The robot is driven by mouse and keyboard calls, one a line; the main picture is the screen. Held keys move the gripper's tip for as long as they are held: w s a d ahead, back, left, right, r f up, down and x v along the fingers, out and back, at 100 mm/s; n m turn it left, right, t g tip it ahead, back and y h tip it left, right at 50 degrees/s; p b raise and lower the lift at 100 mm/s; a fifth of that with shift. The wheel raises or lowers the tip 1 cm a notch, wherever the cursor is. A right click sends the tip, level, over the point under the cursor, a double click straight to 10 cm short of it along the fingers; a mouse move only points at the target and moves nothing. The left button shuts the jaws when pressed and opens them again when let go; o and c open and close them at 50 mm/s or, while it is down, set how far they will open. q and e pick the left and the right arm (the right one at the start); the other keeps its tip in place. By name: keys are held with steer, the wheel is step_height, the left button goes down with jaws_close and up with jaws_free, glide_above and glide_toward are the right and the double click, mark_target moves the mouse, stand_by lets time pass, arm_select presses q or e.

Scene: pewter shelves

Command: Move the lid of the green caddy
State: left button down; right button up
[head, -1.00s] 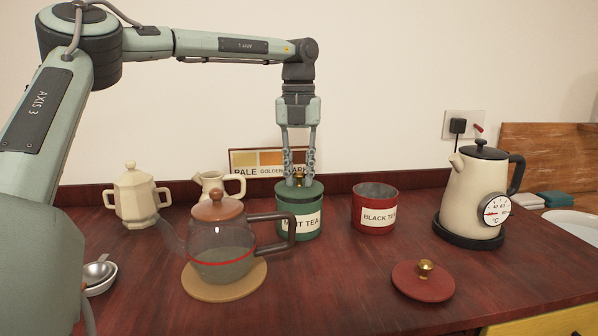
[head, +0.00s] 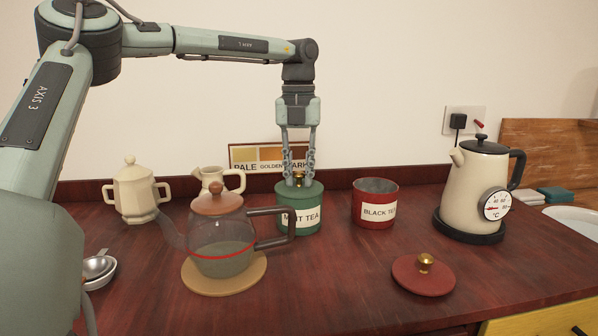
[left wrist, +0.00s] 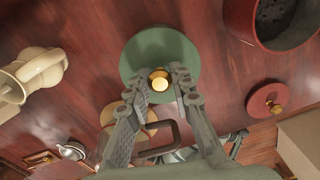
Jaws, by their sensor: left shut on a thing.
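The green caddy (head: 300,218), labelled as mint tea, stands upright on the dark red counter behind the glass teapot. Its green lid (head: 313,189) sits on top of it and also shows from above in the left wrist view (left wrist: 160,50). My left gripper (head: 299,178) points straight down over the caddy and is shut on the lid's brass knob (left wrist: 159,79). The teapot's handle covers part of the caddy's front. My right gripper is not in view.
A glass teapot (head: 222,236) on a round mat stands close in front and left. The open red black-tea caddy (head: 373,205) is to the right, its red lid (head: 424,276) lying nearer. A cream kettle (head: 475,195) stands far right. Bare counter lies between teapot and red lid.

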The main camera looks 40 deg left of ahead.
mark_target(299, 172)
arm_select(q)
steer(key=c, duration=1.3)
jaws_free()
steer(key=shift+c, duration=0.2)
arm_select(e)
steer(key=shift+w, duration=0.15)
arm_select(q)
steer(key=shift+r, duration=0.35)
steer(key=shift+r+p, duration=0.4)
step_height(299, 172, up, 12)
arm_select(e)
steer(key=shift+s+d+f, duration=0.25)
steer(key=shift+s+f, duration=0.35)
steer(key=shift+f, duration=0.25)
arm_select(q)
steer(key=shift+f, duration=0.1)
